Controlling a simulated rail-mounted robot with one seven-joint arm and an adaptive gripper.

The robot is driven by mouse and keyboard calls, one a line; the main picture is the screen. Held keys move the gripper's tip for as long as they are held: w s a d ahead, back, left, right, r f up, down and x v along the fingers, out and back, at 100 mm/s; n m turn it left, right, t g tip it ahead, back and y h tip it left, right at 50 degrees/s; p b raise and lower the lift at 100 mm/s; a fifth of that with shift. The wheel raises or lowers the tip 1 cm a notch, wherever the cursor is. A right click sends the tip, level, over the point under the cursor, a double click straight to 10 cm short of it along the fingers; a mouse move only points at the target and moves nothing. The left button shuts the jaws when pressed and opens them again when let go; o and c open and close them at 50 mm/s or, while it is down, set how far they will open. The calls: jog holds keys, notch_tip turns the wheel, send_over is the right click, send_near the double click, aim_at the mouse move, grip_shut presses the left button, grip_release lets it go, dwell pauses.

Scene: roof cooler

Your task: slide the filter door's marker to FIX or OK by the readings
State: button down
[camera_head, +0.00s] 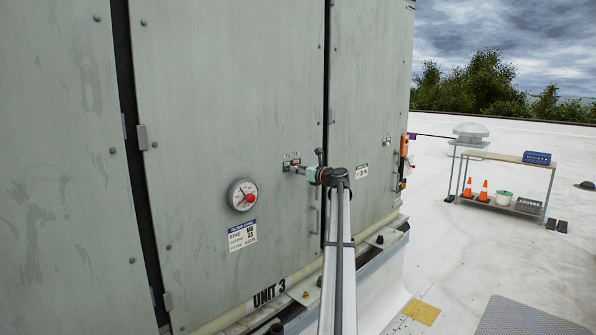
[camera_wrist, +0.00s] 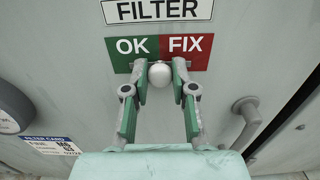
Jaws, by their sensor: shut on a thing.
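The marker is a pale round knob (camera_wrist: 159,74) below the sign with a green OK half (camera_wrist: 132,47) and a red FIX half (camera_wrist: 188,45). It stands near the border between the two halves. My gripper (camera_wrist: 160,82) is shut on the knob, one finger on each side. In the head view my gripper (camera_head: 307,173) reaches the filter door (camera_head: 210,110), and its end covers most of the small sign (camera_head: 291,162).
A door handle (camera_wrist: 245,112) stands close to the right of my gripper in the wrist view. Dark gaps edge the door panel. A cart (camera_head: 507,158) with cones and a bucket stands far right on the open white roof.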

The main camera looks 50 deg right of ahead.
aim_at(287, 169)
jog(key=a, duration=0.3)
jog(key=shift+w, duration=0.2)
jog(key=c, duration=1.3)
grip_release()
jog(key=o, duration=0.4)
jog(key=shift+a, duration=0.15)
jog(key=shift+c, duration=0.2)
jog(key=s+a, duration=0.1)
jog(key=s, duration=1.1)
jog(key=shift+w, duration=0.1)
